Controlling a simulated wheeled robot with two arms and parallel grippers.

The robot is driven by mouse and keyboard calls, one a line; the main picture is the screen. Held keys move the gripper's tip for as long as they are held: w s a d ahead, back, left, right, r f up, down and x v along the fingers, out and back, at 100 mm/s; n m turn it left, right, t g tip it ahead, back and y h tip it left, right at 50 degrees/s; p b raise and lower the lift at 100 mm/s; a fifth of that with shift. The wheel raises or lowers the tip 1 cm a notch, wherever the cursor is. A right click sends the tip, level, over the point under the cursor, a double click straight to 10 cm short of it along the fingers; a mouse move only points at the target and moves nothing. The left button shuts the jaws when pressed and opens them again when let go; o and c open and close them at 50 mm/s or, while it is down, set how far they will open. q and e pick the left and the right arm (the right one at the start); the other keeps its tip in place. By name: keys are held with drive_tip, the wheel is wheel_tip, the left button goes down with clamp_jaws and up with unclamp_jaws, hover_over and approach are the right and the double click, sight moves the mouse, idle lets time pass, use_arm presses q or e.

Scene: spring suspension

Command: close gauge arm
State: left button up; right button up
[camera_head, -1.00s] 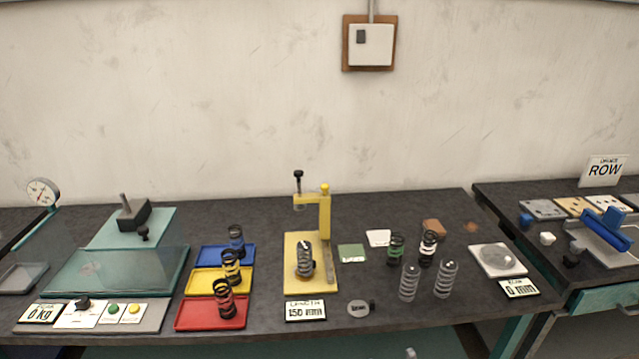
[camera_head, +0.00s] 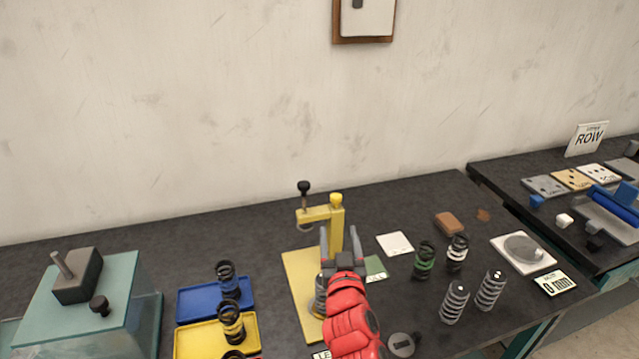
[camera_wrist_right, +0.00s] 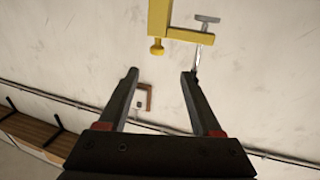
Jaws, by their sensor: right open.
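The yellow gauge (camera_head: 338,222) stands on its yellow base plate (camera_head: 298,268) near the middle of the bench. Its arm (camera_head: 313,214) reaches out to the left from the top of the post, with a black-knobbed screw (camera_head: 304,188) at the end. A spring (camera_head: 319,295) stands on the base plate, partly hidden by my right arm. My right gripper (camera_head: 340,240) is open and empty in front of the post, fingers pointing up. In the right wrist view the gauge arm (camera_wrist_right: 184,33) shows beyond the open fingertips (camera_wrist_right: 160,72). My left gripper is not in view.
Blue (camera_head: 240,299) and yellow (camera_head: 190,340) trays with black springs lie left of the gauge. Several loose springs (camera_head: 424,260) stand to its right, near a white scale plate (camera_head: 523,252). A teal press (camera_head: 110,300) stands at far left. The bench behind the gauge is clear.

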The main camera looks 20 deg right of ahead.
sight(335, 195)
drive_tip(key=p+x, duration=0.1)
drive_tip(key=x, duration=0.4)
drive_tip(key=p+x, duration=0.2)
drive_tip(key=x, duration=0.3)
drive_tip(key=p+x, duration=0.2)
drive_tip(key=x, duration=0.3)
drive_tip(key=shift+d+r, duration=0.2)
drive_tip(key=shift+d, duration=0.1)
drive_tip(key=shift+p+x, duration=0.3)
drive_tip(key=shift+x, duration=0.7)
drive_tip(key=shift+f, duration=0.1)
clamp_jaws()
